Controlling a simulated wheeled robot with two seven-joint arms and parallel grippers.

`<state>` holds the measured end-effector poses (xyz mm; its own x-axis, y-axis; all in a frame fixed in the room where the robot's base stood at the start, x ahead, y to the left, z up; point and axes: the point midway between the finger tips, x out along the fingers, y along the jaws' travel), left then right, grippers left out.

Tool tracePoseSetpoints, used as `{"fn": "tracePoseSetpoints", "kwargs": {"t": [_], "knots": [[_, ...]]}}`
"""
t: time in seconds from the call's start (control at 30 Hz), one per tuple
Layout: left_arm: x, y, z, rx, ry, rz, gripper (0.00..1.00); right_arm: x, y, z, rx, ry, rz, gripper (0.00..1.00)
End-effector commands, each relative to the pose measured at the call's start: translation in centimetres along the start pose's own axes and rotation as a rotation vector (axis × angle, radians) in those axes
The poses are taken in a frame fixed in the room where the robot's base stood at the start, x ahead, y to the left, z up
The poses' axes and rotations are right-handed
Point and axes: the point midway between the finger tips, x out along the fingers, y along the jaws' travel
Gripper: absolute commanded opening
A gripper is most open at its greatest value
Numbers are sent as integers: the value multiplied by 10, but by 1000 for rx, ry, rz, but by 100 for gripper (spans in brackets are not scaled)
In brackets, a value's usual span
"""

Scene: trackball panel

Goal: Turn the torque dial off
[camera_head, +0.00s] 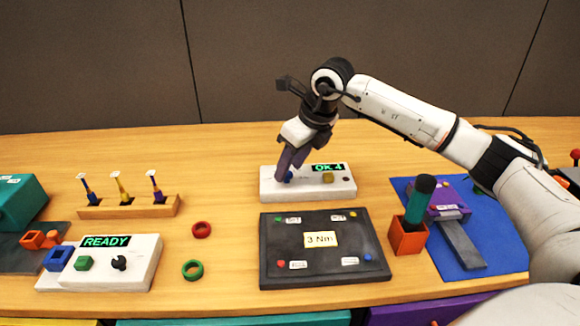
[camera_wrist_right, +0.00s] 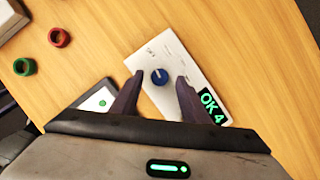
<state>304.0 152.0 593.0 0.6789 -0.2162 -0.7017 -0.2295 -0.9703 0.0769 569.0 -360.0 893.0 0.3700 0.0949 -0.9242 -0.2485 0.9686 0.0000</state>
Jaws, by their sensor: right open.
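The torque dial appears to be the round blue knob (camera_wrist_right: 160,77) with a pale pointer line, on a white panel (camera_head: 310,188) whose green display (camera_head: 328,168) reads "OK 4". In the head view, the blue knob (camera_head: 289,177) is partly hidden by my right gripper. My right gripper (camera_head: 287,170) is open and points down over the panel's left part. In the right wrist view, its fingertips (camera_wrist_right: 160,80) lie on either side of the knob with gaps; contact does not show. My left gripper is not in view.
A dark board (camera_head: 320,273) marked "3 Nm" lies in front of the panel. A red ring (camera_head: 201,229) and a green ring (camera_head: 192,270) lie to the left, near a white "READY" box (camera_head: 130,270). An orange holder (camera_head: 408,236) stands to the right.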

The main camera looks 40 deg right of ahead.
Motion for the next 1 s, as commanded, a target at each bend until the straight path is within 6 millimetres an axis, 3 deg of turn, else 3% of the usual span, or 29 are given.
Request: {"fn": "tracePoseSetpoints", "kwargs": {"t": [0.3,0.5,1.0], "knots": [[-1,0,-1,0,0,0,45,-63,-1,1,1,-5,-2,42],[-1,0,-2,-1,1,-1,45,-88,0,1,0,-3,0,42],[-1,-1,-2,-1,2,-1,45,-93,0,0,0,-1,0,42]]}}
